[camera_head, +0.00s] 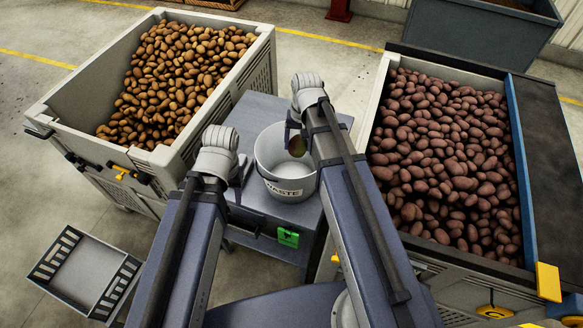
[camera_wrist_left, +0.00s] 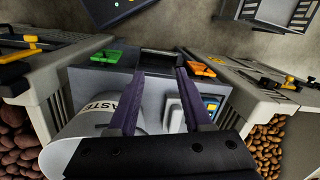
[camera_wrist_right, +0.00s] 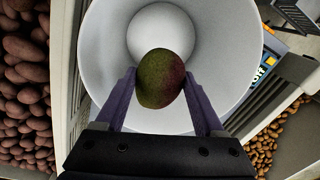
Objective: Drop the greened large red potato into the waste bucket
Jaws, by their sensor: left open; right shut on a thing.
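The greened large red potato (camera_wrist_right: 160,78), green on one side and dark red on the other, is between the fingers of my right gripper (camera_wrist_right: 160,90). The right gripper is shut on it, and in the right wrist view the potato shows against the open mouth of the waste bucket (camera_wrist_right: 105,45). In the head view the potato (camera_head: 297,146) is in front of the bucket's inside. The white bucket (camera_head: 290,191), labelled WASTE, stands on a grey cabinet. My left gripper (camera_head: 240,172) is open and empty just left of the bucket; its fingers (camera_wrist_left: 158,100) show in the left wrist view.
A crate (camera_head: 165,163) of brown potatoes stands on the left, and a crate (camera_head: 377,90) of red potatoes on the right. The grey cabinet (camera_head: 262,110) fills the space between them. An empty slotted basket (camera_head: 85,270) lies at lower left.

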